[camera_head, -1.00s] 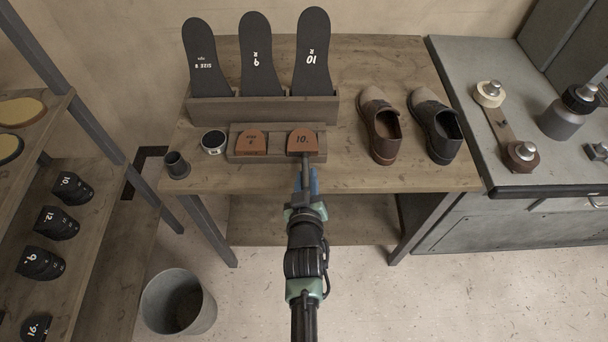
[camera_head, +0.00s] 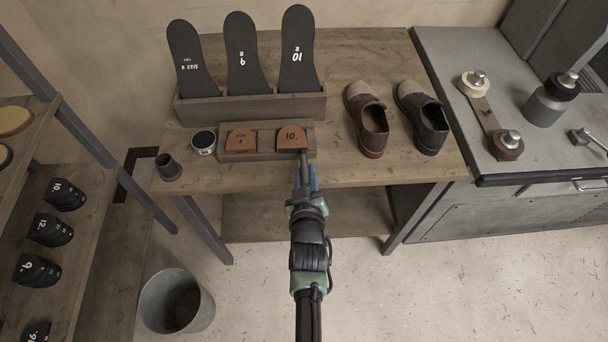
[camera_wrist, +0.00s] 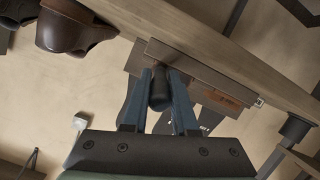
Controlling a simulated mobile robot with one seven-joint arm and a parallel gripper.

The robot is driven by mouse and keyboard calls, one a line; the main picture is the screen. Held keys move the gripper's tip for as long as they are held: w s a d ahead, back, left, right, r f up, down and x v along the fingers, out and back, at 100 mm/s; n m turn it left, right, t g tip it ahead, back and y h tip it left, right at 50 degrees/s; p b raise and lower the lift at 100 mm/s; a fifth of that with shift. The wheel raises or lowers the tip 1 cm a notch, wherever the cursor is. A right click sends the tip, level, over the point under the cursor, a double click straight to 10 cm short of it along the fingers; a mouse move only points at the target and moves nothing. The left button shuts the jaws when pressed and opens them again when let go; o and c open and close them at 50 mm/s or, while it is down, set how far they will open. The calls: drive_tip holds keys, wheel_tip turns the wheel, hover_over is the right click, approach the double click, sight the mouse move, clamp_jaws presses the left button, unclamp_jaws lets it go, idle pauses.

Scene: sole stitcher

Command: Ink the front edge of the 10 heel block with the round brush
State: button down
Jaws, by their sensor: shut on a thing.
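The 10 heel block (camera_head: 291,138) is brown and sits in the right part of a low wooden holder (camera_head: 265,146) on the bench. My gripper (camera_head: 305,180) is in front of this block. Its blue fingers are shut on the dark handle of the round brush (camera_head: 304,158), which also shows between the fingers in the wrist view (camera_wrist: 159,92). The brush's far end is at the right part of the block's front edge. I cannot tell whether it touches, and the bristles and any ink are not clear.
Another heel block (camera_head: 241,140) sits left in the holder. A round tin (camera_head: 203,142) and a dark cup (camera_head: 168,167) stand further left. Numbered soles stand in a rack (camera_head: 250,108) behind. Two shoes (camera_head: 367,122) stand right. A bin (camera_head: 176,302) is on the floor.

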drive_tip(key=shift+d+r, duration=0.1)
drive_tip(key=shift+d, duration=0.05)
idle(0.4)
drive_tip(key=r+p+v, duration=0.1)
drive_tip(key=p+v, duration=0.2)
drive_tip(key=v, duration=0.5)
drive_tip(key=shift+w+d+r, duration=0.2)
drive_tip(key=shift+w, duration=0.05)
